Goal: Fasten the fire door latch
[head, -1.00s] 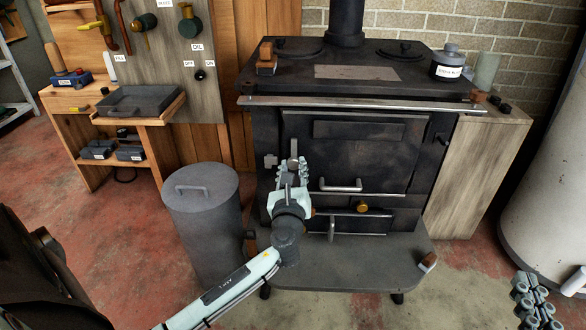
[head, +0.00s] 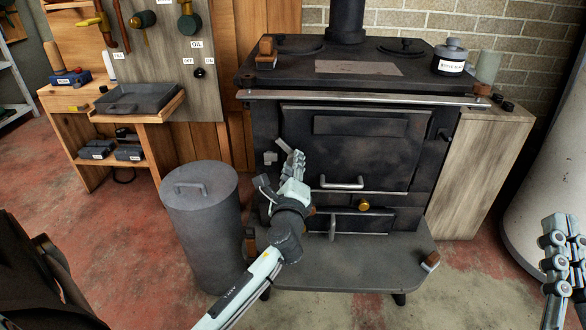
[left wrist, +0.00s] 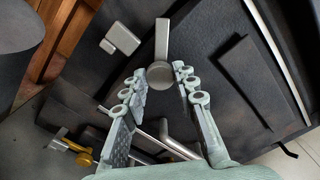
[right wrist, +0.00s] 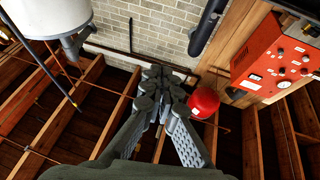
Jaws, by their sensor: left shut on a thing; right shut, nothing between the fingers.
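The black stove's fire door (head: 360,155) looks closed, with a bar handle (head: 342,184) low on it. The latch (head: 284,146) is at the door's left edge. In the left wrist view it shows as a round hub with a flat grey arm (left wrist: 162,40). The keeper block (head: 270,157) is on the stove front, left of the latch; it also shows in the left wrist view (left wrist: 123,38). The arm's tip is apart from it. My left gripper (head: 293,164) is shut on the latch, its fingers partly hiding it. My right gripper (right wrist: 160,78) is shut and empty, away from the stove.
A lidded grey bin (head: 200,225) stands left of the stove, close to my left arm. The hearth plate (head: 350,262) juts out below. A lower drawer with a brass knob (head: 363,204) sits under the door. A white tank (head: 550,170) stands at right.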

